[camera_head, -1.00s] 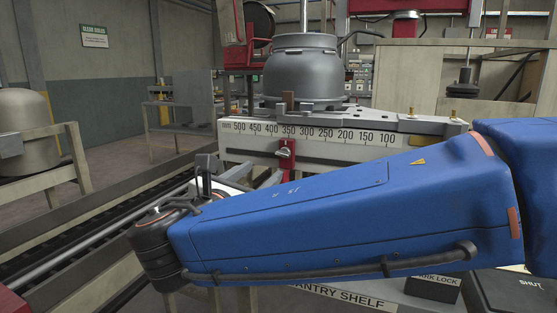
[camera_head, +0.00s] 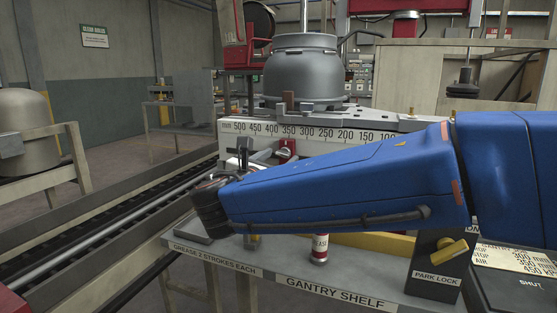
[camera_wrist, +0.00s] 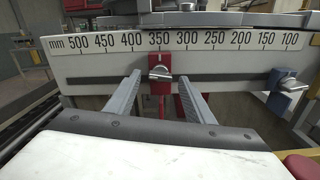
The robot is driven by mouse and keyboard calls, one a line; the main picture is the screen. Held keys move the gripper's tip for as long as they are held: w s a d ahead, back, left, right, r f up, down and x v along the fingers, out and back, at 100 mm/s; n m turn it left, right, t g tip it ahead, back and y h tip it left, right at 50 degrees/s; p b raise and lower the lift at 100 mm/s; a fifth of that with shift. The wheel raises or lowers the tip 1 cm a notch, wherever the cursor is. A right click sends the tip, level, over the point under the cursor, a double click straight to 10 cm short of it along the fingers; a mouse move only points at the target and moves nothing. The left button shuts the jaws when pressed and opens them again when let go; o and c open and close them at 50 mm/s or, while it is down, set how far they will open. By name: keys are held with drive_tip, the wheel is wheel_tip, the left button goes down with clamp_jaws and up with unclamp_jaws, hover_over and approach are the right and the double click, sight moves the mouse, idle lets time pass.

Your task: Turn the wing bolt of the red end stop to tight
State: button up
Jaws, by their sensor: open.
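The red end stop (camera_wrist: 160,87) sits on the slotted scale rail (camera_wrist: 220,66) near the 350 mark. Its silver wing bolt (camera_wrist: 160,73) faces the wrist camera, wings roughly crosswise. In the head view the red end stop (camera_head: 287,148) shows just above my blue arm, partly hidden. My gripper (camera_wrist: 158,88) is open and empty. I cannot tell how far short of the bolt the fingertips are. In the head view my gripper (camera_head: 243,152) is mostly hidden.
A blue stop (camera_wrist: 283,90) with its own wing bolt sits near the 100 mark. A grey cylinder (camera_head: 303,75) stands above the rail.

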drive_tip(key=c, duration=1)
drive_tip(key=shift+c, duration=0.2)
